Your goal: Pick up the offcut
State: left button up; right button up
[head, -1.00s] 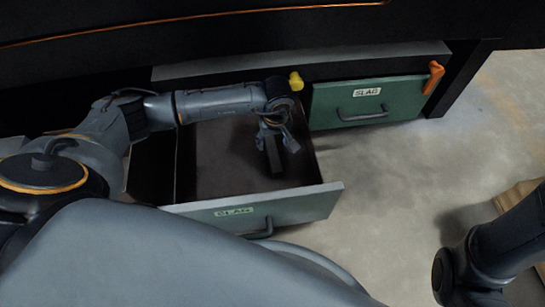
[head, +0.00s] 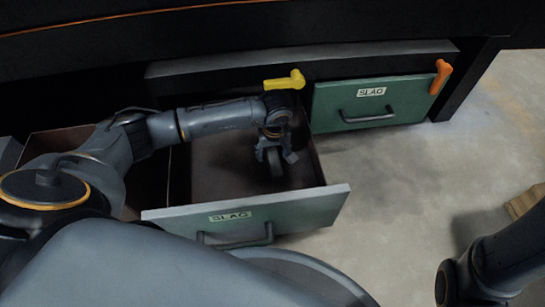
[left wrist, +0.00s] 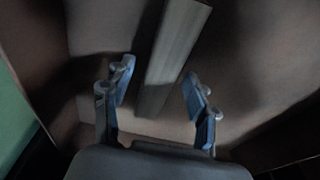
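The offcut (left wrist: 172,60) is a straight grey bar inside the open drawer, seen in the left wrist view. It lies lengthwise on the brown drawer floor, with its near end in front of the gap between my left fingers. My left gripper (left wrist: 160,95) is open and empty, with one finger pair on each side of that gap. In the head view my left gripper (head: 273,158) points down inside the open drawer, and I cannot make out the offcut there. My right gripper is out of view.
The open green drawer (head: 305,209) has a SLAG label and a handle. A shut green SLAG drawer (head: 410,103) is to its right. A yellow lever (head: 285,82) and an orange lever (head: 440,77) stand at the drawer tops. Bare floor (head: 400,185) lies to the right.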

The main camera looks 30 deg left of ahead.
pick_arm(q)
grip_shut()
jog(key=shift+r, duration=0.1)
